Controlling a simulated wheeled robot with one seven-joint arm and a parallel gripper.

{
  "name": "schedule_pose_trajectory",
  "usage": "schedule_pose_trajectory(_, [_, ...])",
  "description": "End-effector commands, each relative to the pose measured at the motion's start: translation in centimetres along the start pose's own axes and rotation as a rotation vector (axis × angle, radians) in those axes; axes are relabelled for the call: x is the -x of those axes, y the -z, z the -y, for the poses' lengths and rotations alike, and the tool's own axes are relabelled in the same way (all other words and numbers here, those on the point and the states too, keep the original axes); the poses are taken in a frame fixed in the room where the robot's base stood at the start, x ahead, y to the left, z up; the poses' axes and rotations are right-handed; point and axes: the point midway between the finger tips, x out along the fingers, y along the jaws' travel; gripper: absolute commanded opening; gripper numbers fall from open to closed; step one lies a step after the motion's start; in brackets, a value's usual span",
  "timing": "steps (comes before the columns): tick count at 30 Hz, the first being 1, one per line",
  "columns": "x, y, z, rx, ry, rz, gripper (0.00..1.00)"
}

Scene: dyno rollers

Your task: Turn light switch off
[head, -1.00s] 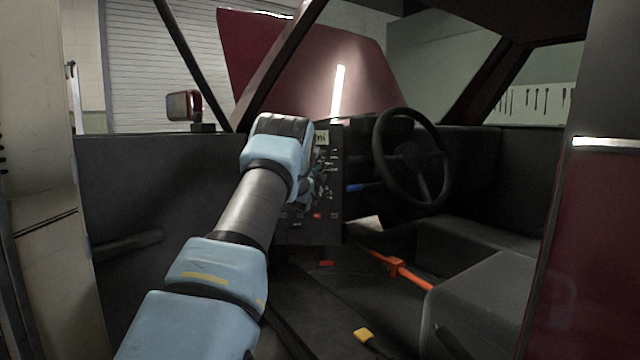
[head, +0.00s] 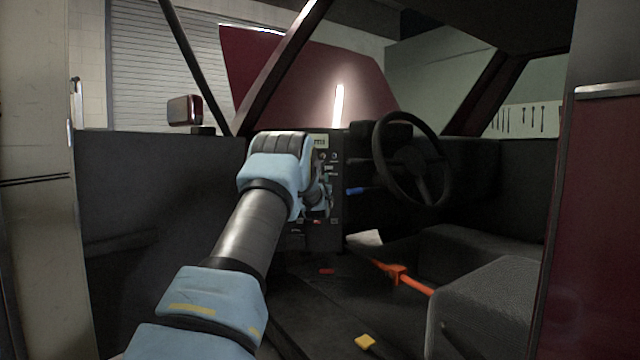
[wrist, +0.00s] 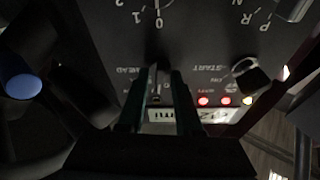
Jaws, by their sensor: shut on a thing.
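The black control panel (head: 325,235) stands beside the steering wheel inside the vehicle, and my arm reaches to it. My gripper (wrist: 159,73) shows upside down against the panel in the wrist view, its two dark fingers close together. They are shut on a small dark upright lever (wrist: 154,83) near a partly covered label ending in "HEAD", which appears to be the light switch. Its exact position is hard to tell in the shade. In the head view my gripper (head: 320,195) is at the panel face, and my wrist partly hides the panel.
A dial (wrist: 158,8) marked 0, 1, 2 and a START key switch (wrist: 250,78) sit near the fingers. Red and yellow lamps (wrist: 225,101) and a lit display (head: 320,141) are close by. The steering wheel (head: 412,160) and blue lever (head: 357,190) lie to the right.

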Motion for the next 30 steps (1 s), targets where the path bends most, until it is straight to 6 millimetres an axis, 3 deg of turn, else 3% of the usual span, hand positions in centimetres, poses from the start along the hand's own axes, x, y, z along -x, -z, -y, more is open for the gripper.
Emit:
schedule_pose_trajectory(9, [0.03,-0.09,-0.06,0.112,0.030,0.001,0.00])
schedule_pose_trajectory(25, [0.00,-0.02,-0.04,0.133,0.037,0.001,0.00])
schedule_pose_trajectory(26, [0.00,-0.02,-0.04,0.133,0.037,0.001,0.36])
schedule_pose_trajectory(28, [0.00,-0.01,-0.04,0.133,0.037,0.001,0.44])
schedule_pose_trajectory(30, [0.00,-0.01,-0.04,0.132,0.037,0.001,0.45])
